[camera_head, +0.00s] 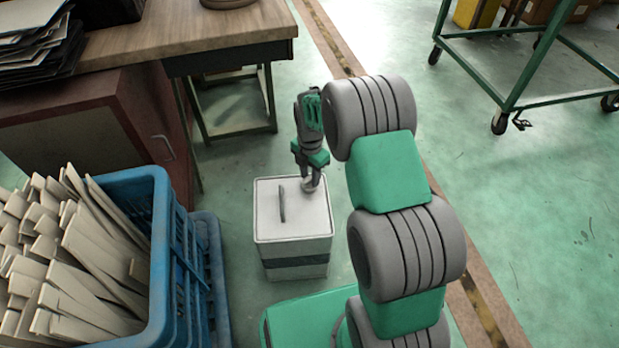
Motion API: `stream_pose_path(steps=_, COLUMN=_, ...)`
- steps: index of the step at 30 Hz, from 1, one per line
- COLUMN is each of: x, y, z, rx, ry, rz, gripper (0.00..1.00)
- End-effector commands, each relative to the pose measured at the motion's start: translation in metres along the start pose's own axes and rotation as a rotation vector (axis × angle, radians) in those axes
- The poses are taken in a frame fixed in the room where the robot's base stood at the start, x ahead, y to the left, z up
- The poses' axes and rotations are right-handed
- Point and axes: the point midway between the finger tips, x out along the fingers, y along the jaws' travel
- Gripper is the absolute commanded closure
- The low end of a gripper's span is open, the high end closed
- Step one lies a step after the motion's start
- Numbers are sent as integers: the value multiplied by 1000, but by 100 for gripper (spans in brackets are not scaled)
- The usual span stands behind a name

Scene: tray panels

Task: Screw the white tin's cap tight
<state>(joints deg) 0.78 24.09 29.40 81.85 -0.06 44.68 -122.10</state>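The white tin (290,225) stands upright on the green floor, with a dark band low on its side. A dark strip-like handle (282,204) runs along its top. The small pale cap (308,185) is near the back right of the tin's top. My gripper (312,181) comes down from above, with its fingertips at the cap. The fingers and the cap are small and overlap in the view, so I cannot tell whether the fingers are shut on it. How the cap sits on its neck is not clear.
A blue crate (160,235) full of pale flat pieces stands close to the left of the tin. A wooden-topped workbench (205,28) is behind left. A green wheeled cart (515,85) stands at the back right. Open floor lies behind the tin.

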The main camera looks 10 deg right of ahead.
Motion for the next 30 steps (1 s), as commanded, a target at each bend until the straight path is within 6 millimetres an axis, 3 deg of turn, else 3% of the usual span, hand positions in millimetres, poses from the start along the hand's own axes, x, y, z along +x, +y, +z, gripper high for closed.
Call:
stream_pose_path(steps=5, x=-1, y=0, z=0, rx=0, ry=0, rz=1, gripper=66)
stream_pose_path(steps=18, x=-1, y=0, z=0, rx=1, ry=0, rz=0, gripper=100)
stream_pose_path(steps=30, x=-1, y=1, z=-2, rx=1, ry=0, rz=0, gripper=100)
